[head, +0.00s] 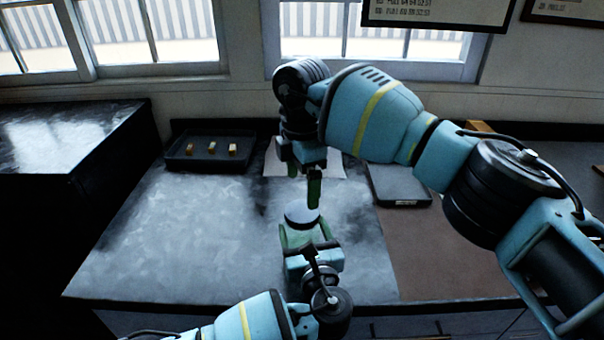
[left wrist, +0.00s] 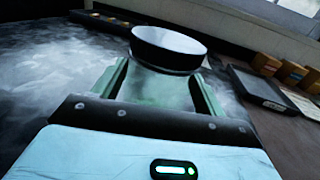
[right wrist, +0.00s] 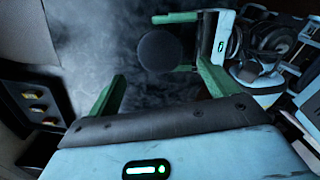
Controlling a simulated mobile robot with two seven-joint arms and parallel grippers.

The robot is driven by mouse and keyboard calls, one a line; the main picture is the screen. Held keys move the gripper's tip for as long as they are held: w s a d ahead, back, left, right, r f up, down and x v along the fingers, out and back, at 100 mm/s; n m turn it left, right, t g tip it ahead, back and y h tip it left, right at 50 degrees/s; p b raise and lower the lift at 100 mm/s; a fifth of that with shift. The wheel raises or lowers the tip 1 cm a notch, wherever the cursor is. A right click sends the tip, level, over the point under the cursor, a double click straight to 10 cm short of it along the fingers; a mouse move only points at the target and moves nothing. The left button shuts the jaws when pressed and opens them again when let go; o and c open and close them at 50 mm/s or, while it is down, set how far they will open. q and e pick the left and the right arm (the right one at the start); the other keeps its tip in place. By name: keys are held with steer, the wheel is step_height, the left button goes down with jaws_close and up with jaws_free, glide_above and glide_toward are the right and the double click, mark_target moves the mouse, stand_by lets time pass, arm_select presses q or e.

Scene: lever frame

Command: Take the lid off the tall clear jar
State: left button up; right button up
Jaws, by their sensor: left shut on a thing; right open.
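The tall clear jar (left wrist: 158,88) stands between the green fingers of my left gripper (head: 304,236), which is shut on its body. Its round dark lid (head: 302,217) sits on top, above the fingertips; it also shows in the left wrist view (left wrist: 167,48) and the right wrist view (right wrist: 160,58). My right gripper (head: 304,187) is open, pointing down just above the lid. In the right wrist view its fingers (right wrist: 158,88) are spread and empty, with the lid beyond them. Most of the jar body is hidden by my left gripper.
A dark tray (head: 180,163) with three small yellow blocks stands at the back left. A flat dark device (head: 400,187) lies at the back right, beside a pale sheet (head: 338,163). A brown surface (head: 440,255) covers the right. The grey table (head: 180,240) left of the jar is clear.

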mark_target(302, 210)
steer(key=shift+f, duration=3.4)
